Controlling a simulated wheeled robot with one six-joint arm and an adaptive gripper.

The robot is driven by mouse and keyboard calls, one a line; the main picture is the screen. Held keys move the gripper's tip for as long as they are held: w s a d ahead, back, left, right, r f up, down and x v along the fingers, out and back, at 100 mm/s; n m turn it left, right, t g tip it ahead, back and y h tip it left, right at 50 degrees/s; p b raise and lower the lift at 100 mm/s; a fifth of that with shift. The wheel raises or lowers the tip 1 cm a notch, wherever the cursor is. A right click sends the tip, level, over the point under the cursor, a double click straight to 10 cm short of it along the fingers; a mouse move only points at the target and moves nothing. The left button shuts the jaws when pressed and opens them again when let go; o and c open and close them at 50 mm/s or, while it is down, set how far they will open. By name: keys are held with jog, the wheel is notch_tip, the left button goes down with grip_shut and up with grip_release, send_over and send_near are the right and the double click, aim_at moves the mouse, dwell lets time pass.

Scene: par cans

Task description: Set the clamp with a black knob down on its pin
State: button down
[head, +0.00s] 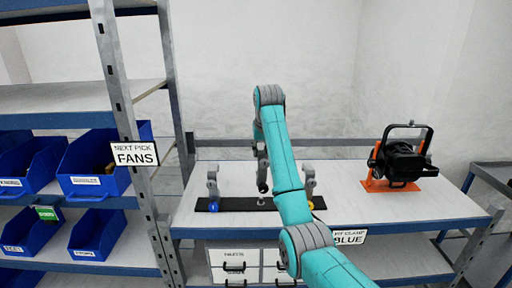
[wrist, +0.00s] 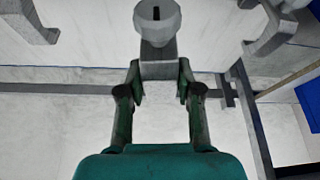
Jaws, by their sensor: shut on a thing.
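My gripper (wrist: 160,78) is shut on a grey clamp (wrist: 159,66) in the wrist view. A round, pale grey end of the clamp with a dark slot points away from my fingers. In the head view the held clamp (head: 263,178) hangs over the middle of a black bar (head: 237,205) on the bench. A small pale pin (head: 261,201) shows on the bar just below it, with a narrow gap that I cannot judge exactly. The black knob cannot be made out in either view.
A grey clamp with a blue knob (head: 213,190) stands at the bar's left end. One with a yellow knob (head: 309,185) stands at the right, partly behind my arm. A black lamp (head: 400,160) on an orange base is farther right. Shelves with blue bins (head: 95,160) stand left.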

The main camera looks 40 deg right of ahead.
jog(key=shift+f, duration=4.2)
jog(key=shift+c, duration=0.6)
grip_release()
jog(key=shift+s, duration=0.1)
jog(key=shift+r, duration=0.1)
